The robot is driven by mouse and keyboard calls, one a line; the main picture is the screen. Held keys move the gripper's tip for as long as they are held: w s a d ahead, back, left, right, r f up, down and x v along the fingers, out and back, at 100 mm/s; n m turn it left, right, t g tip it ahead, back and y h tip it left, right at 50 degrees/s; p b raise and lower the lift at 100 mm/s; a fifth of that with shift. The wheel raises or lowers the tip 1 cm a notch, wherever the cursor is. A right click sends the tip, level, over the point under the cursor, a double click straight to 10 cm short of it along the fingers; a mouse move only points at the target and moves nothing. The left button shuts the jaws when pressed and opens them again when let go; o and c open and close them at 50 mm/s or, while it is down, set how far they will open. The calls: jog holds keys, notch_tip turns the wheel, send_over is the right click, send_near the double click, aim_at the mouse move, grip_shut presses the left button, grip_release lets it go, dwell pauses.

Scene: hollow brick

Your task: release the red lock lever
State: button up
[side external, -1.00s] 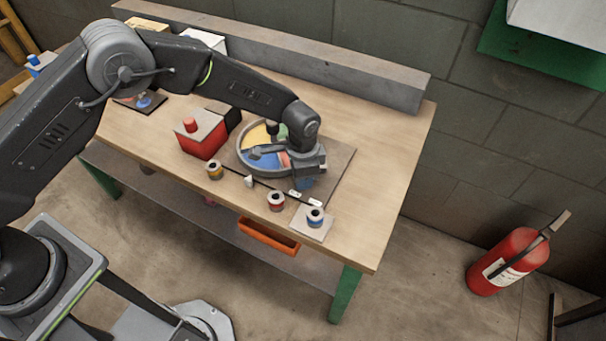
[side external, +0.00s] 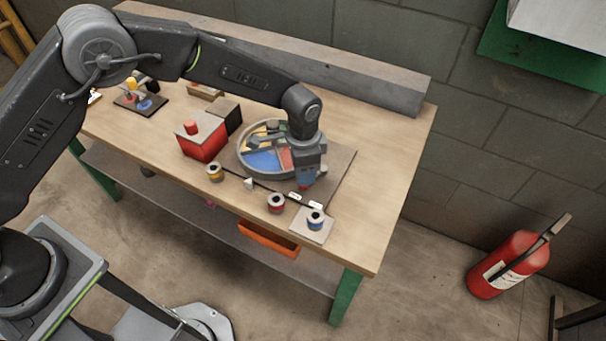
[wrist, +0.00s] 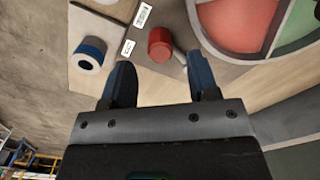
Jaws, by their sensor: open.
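The red lock lever shows as a short red cylindrical knob (wrist: 160,45) in the wrist view, beside the round tray. My gripper (wrist: 161,75) is open, with one blue-dark finger on each side below the knob in the picture. The knob lies between the lines of the fingers, just beyond their tips; I cannot tell whether either finger touches it. In the side view my gripper (side external: 305,178) points down at the right edge of the round tray (side external: 240,160), and the knob is mostly hidden there. The tray has coloured sectors.
A blue-banded spool (side external: 316,219) sits on a pale plate at the front right, near the table edge. Two more spools (side external: 276,203) (side external: 215,172) stand along the front. A red box (side external: 203,143) is left of the tray. A grey beam (side external: 300,62) runs along the back.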

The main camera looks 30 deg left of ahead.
aim_at(306, 188)
notch_tip(306, 188, up, 10)
jog(key=shift+f, duration=0.2)
